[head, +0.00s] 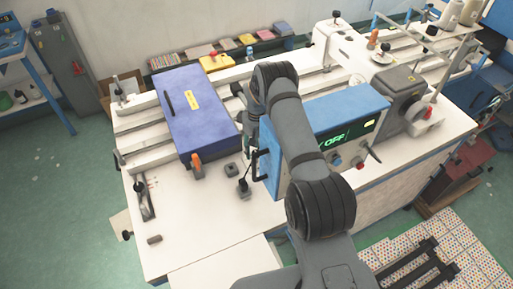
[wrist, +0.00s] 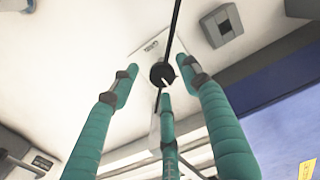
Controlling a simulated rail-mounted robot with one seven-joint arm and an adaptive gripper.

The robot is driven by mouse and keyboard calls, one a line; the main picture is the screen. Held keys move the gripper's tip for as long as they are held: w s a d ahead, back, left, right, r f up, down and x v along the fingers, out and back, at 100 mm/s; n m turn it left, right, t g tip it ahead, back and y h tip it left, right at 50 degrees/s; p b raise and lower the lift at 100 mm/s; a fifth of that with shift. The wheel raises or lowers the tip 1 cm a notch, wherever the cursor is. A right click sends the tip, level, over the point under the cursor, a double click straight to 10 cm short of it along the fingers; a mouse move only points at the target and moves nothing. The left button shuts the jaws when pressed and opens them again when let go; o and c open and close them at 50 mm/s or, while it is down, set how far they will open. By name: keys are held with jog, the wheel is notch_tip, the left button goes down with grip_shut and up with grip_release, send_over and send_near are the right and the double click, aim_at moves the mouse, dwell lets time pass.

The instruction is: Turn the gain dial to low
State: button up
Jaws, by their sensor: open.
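A small round black dial (wrist: 162,72) with a light mark on it sits on a white plate (wrist: 150,58) in the wrist view. Small dark print is on the plate beside the dial; I cannot read it or tell the setting. My gripper (wrist: 163,87) has its teal fingers spread around the dial, open and empty. I cannot tell whether any fingertip touches it. A thin black rod crosses the view close to the dial. In the head view I cannot make out this dial, and my arm hides most of the gripper.
A purple-blue case (head: 200,112) lies left of my arm. A blue control box (head: 345,110) with a green "OFF" display stands on the right. The table's front left (head: 200,225) is mostly clear.

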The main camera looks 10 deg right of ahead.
jog(key=shift+a+f, duration=0.15)
jog(key=shift+a, duration=0.15)
jog(key=shift+d, duration=0.2)
jog(key=shift+c, duration=0.8)
jog(key=shift+a, duration=0.1)
jog(key=c, duration=1)
